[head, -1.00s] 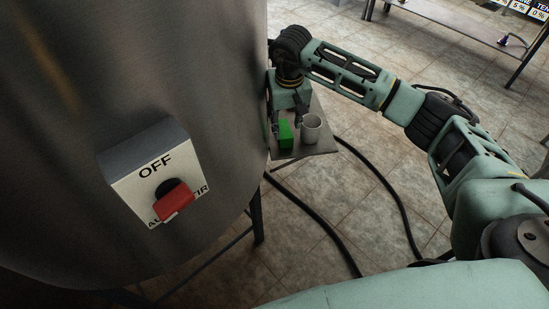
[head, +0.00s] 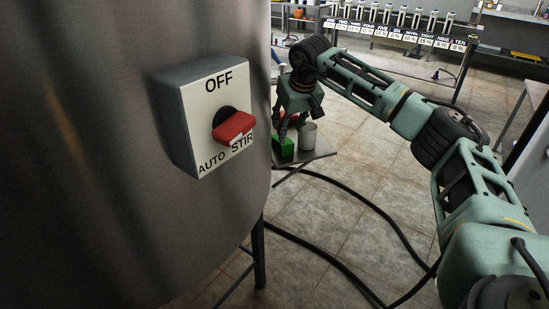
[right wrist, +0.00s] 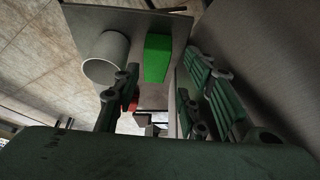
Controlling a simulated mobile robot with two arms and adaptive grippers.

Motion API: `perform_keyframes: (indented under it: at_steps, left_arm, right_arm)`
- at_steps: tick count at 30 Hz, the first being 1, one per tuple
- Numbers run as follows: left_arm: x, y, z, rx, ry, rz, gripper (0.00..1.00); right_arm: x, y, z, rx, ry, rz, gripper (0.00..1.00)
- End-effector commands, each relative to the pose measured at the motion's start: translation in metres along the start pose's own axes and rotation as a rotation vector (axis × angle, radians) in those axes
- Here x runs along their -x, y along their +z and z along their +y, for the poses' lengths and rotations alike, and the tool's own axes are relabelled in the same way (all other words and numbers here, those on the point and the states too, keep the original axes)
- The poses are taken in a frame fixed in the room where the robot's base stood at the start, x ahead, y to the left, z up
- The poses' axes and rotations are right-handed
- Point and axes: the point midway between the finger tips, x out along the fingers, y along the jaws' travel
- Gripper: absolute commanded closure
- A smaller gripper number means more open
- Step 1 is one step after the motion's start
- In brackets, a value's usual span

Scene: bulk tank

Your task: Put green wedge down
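The green wedge (head: 284,150) rests on a small grey shelf (head: 318,157) beside the tank. It also shows in the right wrist view (right wrist: 157,58), standing on the shelf plate. My right gripper (head: 290,130) is just above and beside the wedge. In the right wrist view its fingers (right wrist: 160,85) are spread, with a gap between them and each side of the wedge, so it is open and empty. My left gripper is in neither view.
A white cup (head: 308,136) stands close beside the wedge, near one finger. The steel tank (head: 100,230) with a red-knobbed OFF/AUTO/STIR switch (head: 215,118) fills the left. Dark hoses (head: 375,210) lie on the tiled floor. A rack of several dispensers (head: 400,28) stands behind.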

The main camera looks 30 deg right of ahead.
Motion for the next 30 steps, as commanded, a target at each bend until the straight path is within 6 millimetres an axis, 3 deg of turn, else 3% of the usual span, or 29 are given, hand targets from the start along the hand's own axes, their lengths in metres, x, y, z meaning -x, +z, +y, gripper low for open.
perform_keyframes:
  at_steps: [11,19,27,30]
  left_arm:
    - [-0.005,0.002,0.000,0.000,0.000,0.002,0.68]
    - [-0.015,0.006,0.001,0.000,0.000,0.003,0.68]
    - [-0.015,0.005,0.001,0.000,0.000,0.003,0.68]
    - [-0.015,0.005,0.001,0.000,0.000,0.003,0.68]
  right_arm:
    - [-0.035,0.001,0.002,-0.001,0.000,0.001,0.61]
    - [-0.074,0.003,0.003,-0.002,0.000,0.000,0.61]
    - [-0.077,0.002,0.003,0.000,0.000,0.002,0.62]
    - [-0.077,0.002,0.003,0.000,0.000,0.002,0.71]
